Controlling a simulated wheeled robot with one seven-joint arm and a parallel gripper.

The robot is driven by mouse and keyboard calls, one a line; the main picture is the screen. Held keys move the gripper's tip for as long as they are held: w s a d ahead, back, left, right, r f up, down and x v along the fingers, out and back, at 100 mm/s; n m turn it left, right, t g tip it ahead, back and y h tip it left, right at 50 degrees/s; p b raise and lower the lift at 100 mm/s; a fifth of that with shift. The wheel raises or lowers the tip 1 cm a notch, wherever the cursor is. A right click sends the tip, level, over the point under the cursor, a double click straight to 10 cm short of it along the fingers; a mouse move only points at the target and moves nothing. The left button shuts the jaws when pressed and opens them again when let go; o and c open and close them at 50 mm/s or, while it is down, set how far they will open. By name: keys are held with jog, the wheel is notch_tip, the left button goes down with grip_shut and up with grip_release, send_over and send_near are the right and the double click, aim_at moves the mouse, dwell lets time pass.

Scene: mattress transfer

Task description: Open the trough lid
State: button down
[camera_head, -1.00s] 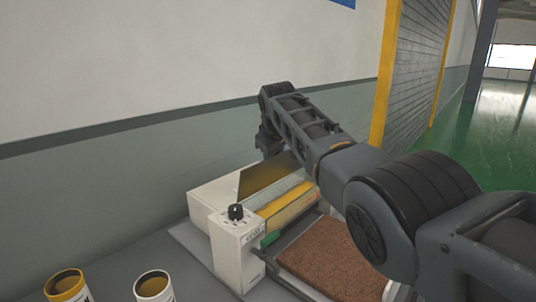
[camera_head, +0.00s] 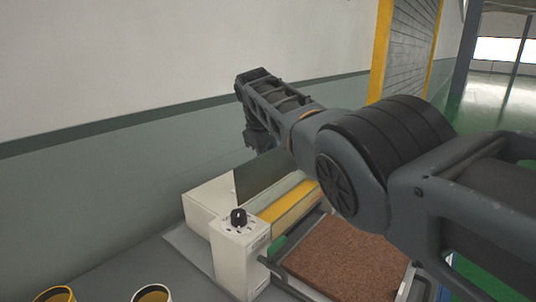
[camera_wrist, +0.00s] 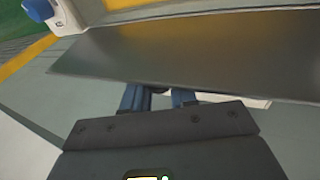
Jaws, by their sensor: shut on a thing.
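The trough lid (camera_head: 262,173) is a dark thin plate, raised and standing steeply over the white machine in the head view. Its broad grey face (camera_wrist: 200,50) fills the upper middle of the wrist view. My gripper (camera_wrist: 158,98) is shut on the lid's edge; its two blue fingers reach under the plate, and their tips are partly hidden by it. In the head view the fingers are hidden behind the lid and my wrist. The yellow-edged trough (camera_head: 290,203) shows uncovered in front of the lid.
A white control box (camera_head: 238,252) with a black knob (camera_head: 238,217) stands at the machine's near left. A brown board (camera_head: 345,258) lies in front of the trough. Two cans (camera_head: 152,293) (camera_head: 58,295) stand at lower left. A wall runs close behind.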

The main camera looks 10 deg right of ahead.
jog(key=c, duration=1.2)
grip_release()
jog(key=shift+a, duration=0.3)
jog(key=shift+o, duration=1.1)
jog(key=shift+d, duration=0.15)
jog(key=v, duration=0.7)
jog(key=shift+r+b, duration=0.3)
jog(key=shift+r, duration=0.05)
jog(key=shift+s, duration=0.15)
